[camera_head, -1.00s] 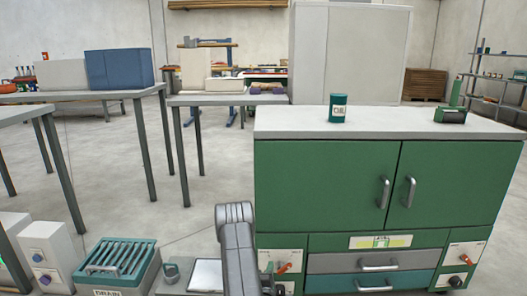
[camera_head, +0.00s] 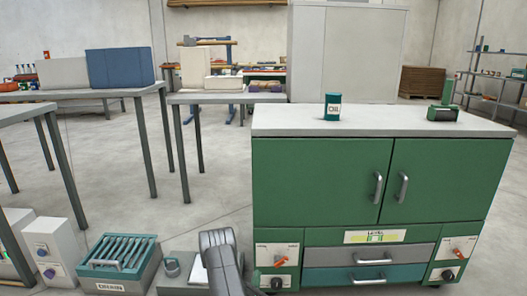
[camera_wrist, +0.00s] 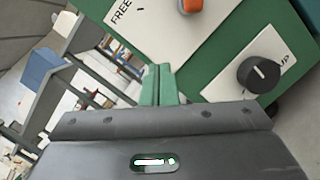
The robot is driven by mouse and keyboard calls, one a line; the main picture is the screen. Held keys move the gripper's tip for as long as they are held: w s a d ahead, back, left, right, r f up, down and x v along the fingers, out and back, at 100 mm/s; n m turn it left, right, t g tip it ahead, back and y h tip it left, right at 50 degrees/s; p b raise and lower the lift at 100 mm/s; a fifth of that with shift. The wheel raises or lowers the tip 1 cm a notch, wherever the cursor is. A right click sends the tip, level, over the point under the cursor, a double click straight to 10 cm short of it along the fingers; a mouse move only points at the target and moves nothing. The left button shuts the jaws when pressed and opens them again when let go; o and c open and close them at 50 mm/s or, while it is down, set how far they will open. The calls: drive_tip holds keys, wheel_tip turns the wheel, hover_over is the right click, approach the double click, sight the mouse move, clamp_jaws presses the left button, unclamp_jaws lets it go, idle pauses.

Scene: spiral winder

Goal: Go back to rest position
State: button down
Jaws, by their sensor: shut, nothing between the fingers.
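My gripper (camera_wrist: 158,84) shows in the wrist view with its two green fingers together and nothing between them. It is near the front of the green cabinet (camera_head: 320,180), by a white panel with an orange switch (camera_wrist: 192,5) and a panel with a black knob (camera_wrist: 259,74). In the head view my grey arm stands at the bottom, left of the cabinet, and the gripper itself is not seen there. The cabinet's two doors and two drawers are shut.
A green oil can (camera_head: 332,106) and a green device (camera_head: 442,113) stand on the cabinet top. A drain box (camera_head: 122,265) and a control box (camera_head: 52,252) stand on the floor at lower left. Tables (camera_head: 75,96) stand behind. Open floor lies between tables and cabinet.

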drive_tip(key=p+v, duration=0.1)
drive_tip(key=v, duration=0.6)
drive_tip(key=shift+p, duration=0.3)
drive_tip(key=shift+s+d, duration=0.1)
